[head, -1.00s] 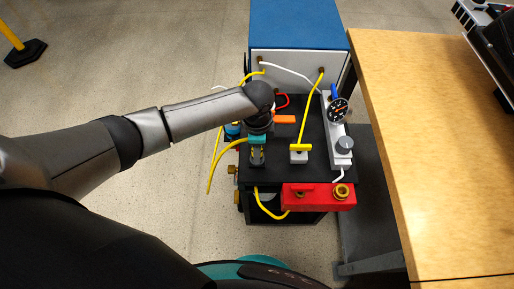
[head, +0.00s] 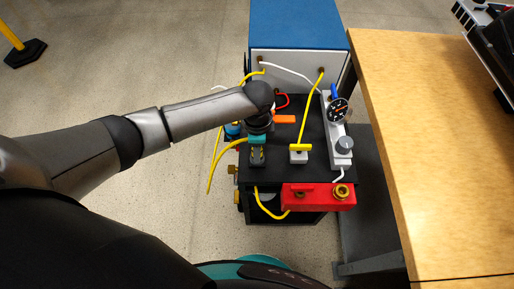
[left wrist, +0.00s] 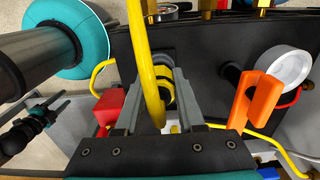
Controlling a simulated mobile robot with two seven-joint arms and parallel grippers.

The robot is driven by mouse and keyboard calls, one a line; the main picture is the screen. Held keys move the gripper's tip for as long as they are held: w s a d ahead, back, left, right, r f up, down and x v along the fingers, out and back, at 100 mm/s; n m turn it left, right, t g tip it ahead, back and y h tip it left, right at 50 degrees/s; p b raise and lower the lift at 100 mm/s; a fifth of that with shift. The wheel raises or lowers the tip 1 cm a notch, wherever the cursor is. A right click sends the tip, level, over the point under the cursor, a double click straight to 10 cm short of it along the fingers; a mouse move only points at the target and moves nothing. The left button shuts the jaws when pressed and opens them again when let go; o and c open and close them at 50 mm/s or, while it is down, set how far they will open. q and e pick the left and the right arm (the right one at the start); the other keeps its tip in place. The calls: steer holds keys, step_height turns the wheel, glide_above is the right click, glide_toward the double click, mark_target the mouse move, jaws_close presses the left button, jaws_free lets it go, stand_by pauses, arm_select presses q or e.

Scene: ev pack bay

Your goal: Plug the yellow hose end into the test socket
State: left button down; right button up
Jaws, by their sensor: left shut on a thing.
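My left gripper (head: 257,157) is over the front left of the cart's black top, fingers towards the front edge. In the left wrist view its two grey fingers (left wrist: 160,103) are shut on the yellow hose end (left wrist: 162,88), which has yellow and dark bands. The yellow hose (left wrist: 137,40) loops up past the fingers; in the head view it hangs over the cart's left side (head: 213,170). A red block (head: 318,197) with brass ring ports is at the cart's front. I cannot tell which fitting is the test socket, or whether the hose end touches one. My right gripper is not in view.
Another yellow hose (head: 311,110) runs to a grey-and-yellow fitting (head: 299,152). An orange handle (head: 284,119) lies behind the gripper. A gauge (head: 339,110) and knob stand on a white panel at right. A wooden table (head: 430,150) borders the cart.

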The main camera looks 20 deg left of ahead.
arm_select(q)
steer(key=shift+r+p, duration=0.65)
steer(key=shift+p, duration=0.25)
stand_by(1.0)
steer(key=shift+r+p, duration=2.45)
steer(key=shift+p, duration=0.4)
